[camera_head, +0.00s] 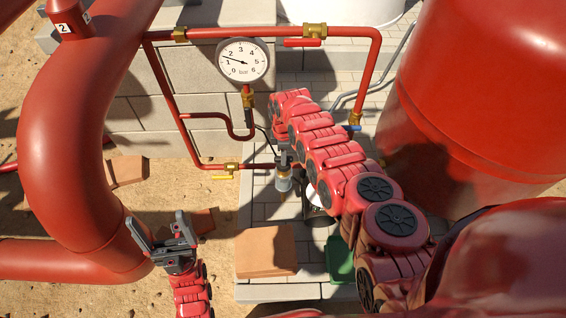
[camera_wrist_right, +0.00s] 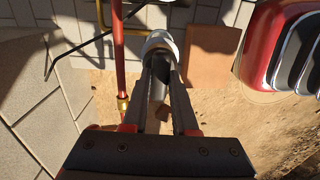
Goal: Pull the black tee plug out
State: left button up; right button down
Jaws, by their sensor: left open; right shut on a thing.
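My right gripper (camera_wrist_right: 161,66) is shut on a dark piece between its fingers, which looks like the black tee plug (camera_wrist_right: 158,88). A pale grey, round fitting (camera_wrist_right: 160,42) shows at the fingertips; whether the plug is still seated in it I cannot tell. In the head view, a small grey cylinder (camera_head: 283,183) with a dark top stands below my right wrist, beside the thin red pipe. My right arm partly covers this area. My left gripper (camera_head: 158,227) is open and empty over sandy ground, beside the thick red pipe.
A pressure gauge (camera_head: 243,60) and thin red pipes with brass fittings stand behind the cylinder. A yellow-handled valve (camera_head: 226,177) is to its left. A terracotta slab (camera_head: 265,250) and a green box (camera_head: 340,260) lie in front. A large red tank (camera_head: 490,90) is at right.

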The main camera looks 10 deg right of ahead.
jog(key=shift+w+r, duration=0.1)
jog(key=shift+r, duration=0.15)
jog(key=shift+r, duration=0.3)
jog(key=shift+r+p, duration=0.1)
jog(key=shift+p, duration=0.3)
jog(key=shift+r, duration=0.1)
notch_tip(320, 180, up, 5)
jog(key=p, duration=0.5)
jog(key=shift+r, duration=0.1)
jog(key=c, duration=1.3)
grip_release()
grip_shut()
